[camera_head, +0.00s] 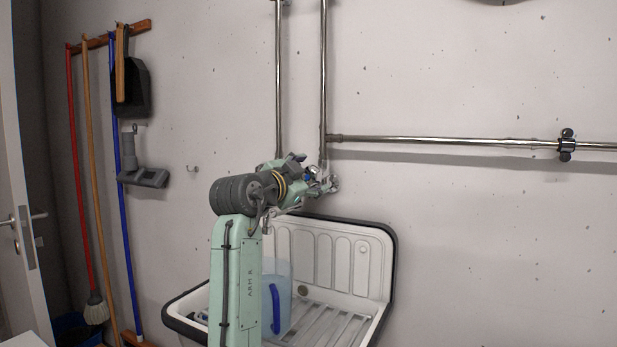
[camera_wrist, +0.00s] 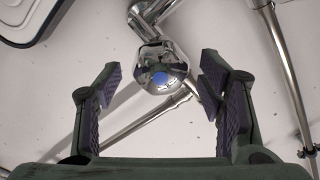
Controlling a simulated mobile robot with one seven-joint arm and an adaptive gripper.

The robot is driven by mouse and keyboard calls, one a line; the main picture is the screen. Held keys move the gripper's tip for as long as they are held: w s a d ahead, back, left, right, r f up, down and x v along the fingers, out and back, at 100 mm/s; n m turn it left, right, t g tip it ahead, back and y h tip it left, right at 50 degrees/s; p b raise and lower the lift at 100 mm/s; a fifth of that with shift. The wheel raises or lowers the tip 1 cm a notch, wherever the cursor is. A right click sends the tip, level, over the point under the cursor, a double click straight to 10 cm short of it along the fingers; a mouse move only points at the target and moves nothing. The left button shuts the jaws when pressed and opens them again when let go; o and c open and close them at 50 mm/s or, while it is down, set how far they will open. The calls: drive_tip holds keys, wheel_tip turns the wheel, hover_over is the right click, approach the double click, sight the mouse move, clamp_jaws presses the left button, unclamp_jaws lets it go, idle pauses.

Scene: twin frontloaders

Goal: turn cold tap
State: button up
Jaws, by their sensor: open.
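The cold tap knob (camera_wrist: 162,72) is a shiny chrome handle with a blue dot, in the wrist view. It sits between and just beyond the fingertips of my gripper (camera_wrist: 152,90). The two dark padded fingers are spread wide on either side of it, with a gap on both sides. In the head view my gripper (camera_head: 318,184) is at the chrome tap fitting (camera_head: 333,183) on the wall, above the sink. My arm hides much of the tap there, and I cannot make out the knob's details.
A white sink (camera_head: 335,255) with a black rim stands below, holding a clear jug (camera_head: 283,285) with a blue handle. Chrome pipes (camera_head: 323,80) run up the wall and to the right (camera_head: 450,140). Brooms (camera_head: 121,200) hang at the left, near a door (camera_head: 15,180).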

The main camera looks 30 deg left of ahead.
drive_tip(key=s, duration=1.2)
drive_tip(key=shift+d, duration=0.3)
drive_tip(key=shift+w+r, duration=0.1)
idle(0.8)
drive_tip(key=w+n, duration=0.3)
drive_tip(key=w+n+p, duration=0.1)
drive_tip(key=w+n, duration=0.3)
drive_tip(key=w+n+p, duration=0.1)
drive_tip(key=w+n, duration=0.2)
drive_tip(key=shift+w+a+n, duration=0.3)
drive_tip(key=shift+w+a, duration=0.05)
drive_tip(key=shift+a, duration=0.05)
drive_tip(key=shift+w+a+f, duration=0.1)
drive_tip(key=shift+w+f, duration=0.15)
drive_tip(key=shift+w, duration=0.4)
drive_tip(key=shift+c, duration=0.2)
